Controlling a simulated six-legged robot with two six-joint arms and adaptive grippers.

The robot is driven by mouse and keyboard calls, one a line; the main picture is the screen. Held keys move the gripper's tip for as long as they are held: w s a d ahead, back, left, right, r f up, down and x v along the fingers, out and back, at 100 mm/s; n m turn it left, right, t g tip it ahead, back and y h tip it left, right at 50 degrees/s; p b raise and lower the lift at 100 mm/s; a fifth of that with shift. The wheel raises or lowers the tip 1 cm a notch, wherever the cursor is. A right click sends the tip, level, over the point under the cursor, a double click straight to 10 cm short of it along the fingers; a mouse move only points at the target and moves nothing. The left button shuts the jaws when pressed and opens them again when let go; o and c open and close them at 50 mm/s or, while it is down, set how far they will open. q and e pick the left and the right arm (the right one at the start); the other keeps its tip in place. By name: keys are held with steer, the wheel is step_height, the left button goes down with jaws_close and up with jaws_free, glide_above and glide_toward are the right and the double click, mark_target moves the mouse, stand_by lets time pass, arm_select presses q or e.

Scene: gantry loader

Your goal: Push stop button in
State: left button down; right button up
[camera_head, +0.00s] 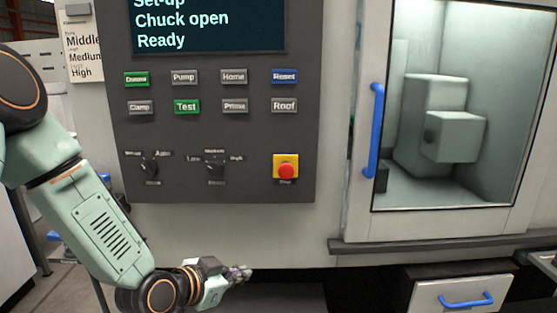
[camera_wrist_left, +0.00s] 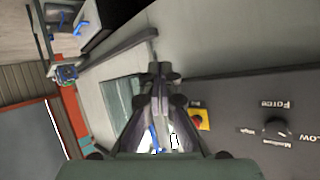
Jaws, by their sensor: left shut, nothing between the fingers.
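The stop button (camera_head: 286,171) is a red round knob on a yellow square plate, at the lower right of the dark control panel (camera_head: 300,130). The stop button also shows in the left wrist view (camera_wrist_left: 197,121), just right of the fingers and partly hidden by them. My left gripper (camera_head: 246,272) is below the panel, lower and to the left of the button, apart from it. Its fingers are shut and empty, and they show in the left wrist view (camera_wrist_left: 158,75). My right gripper is in neither view.
Two rotary knobs (camera_head: 215,168) and rows of labelled buttons (camera_head: 186,106) sit on the panel near the stop button. To the right is a glass door (camera_head: 470,100) with a blue vertical handle (camera_head: 374,130). A ledge (camera_head: 430,243) and a drawer (camera_head: 460,295) lie below it.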

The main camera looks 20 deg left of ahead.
arm_select(q)
steer(key=w+r+m+t+h, duration=0.2)
steer(key=r+m, duration=0.6)
steer(key=w+r+m+t+h+p, duration=0.1)
steer(key=w+r+m+t+h, duration=0.1)
steer(key=r+m, duration=0.5)
steer(key=shift+w+r+m+p, duration=0.3)
steer(key=shift+r+m, duration=0.05)
steer(key=shift+m, duration=0.75)
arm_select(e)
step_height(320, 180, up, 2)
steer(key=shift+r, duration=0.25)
arm_select(q)
glide_toward(290, 172)
steer(key=s+d+x, duration=0.1)
steer(key=x, duration=0.4)
steer(key=shift+w+a+f, duration=0.1)
steer(key=shift+w+a, duration=0.2)
steer(key=shift+w, duration=0.5)
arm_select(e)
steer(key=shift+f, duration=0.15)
